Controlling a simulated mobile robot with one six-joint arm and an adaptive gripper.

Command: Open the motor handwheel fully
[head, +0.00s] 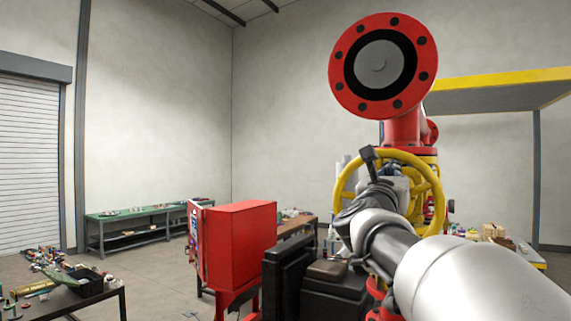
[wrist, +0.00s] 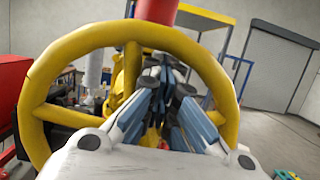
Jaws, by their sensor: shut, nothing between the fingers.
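The yellow handwheel (head: 344,187) stands upright below the red flanged pipe, partly hidden by my arm in the head view. In the wrist view the handwheel (wrist: 36,88) fills much of the picture, with its rim arching around my gripper and a spoke showing above the fingers. My gripper (wrist: 166,76) is shut and empty, its fingers pointing through the wheel's opening between rim and hub. The hub is largely hidden behind the fingers. I cannot tell whether a finger touches a spoke or the rim.
A red pipe flange (head: 380,65) rises above the wheel. A red cabinet (head: 237,243) stands to the left. A green workbench (head: 140,222) is by the back wall, and a cluttered table (head: 70,300) is at the front left. A yellow-edged platform (head: 500,80) is at right.

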